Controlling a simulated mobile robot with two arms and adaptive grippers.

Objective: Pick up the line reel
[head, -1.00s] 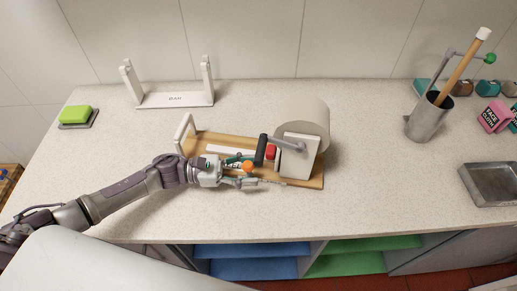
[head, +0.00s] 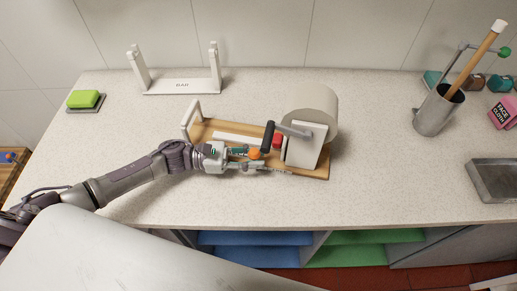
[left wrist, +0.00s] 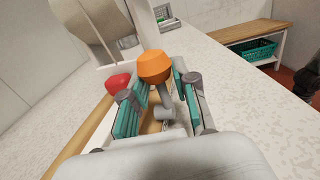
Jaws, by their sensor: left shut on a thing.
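The line reel stands on the counter: a wooden base (head: 310,171) with a large pale drum (head: 314,102) at its right end and a white upright frame (head: 190,116) at its left. A crank with a dark grip (head: 267,138) and a red knob (head: 277,140) sit on the drum's near side. My left gripper (head: 256,160) is over the base, shut on a small grey lever with an orange knob (head: 254,154). In the left wrist view, the orange knob (left wrist: 154,67) rises between the teal finger pads. The exact contact is partly hidden. My right gripper is out of view.
A white stand (head: 181,87) is at the back left, and a green sponge (head: 83,98) lies at far left. A metal cup (head: 437,113) and metal tray (head: 490,188) are at right. The counter in front of the reel is clear.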

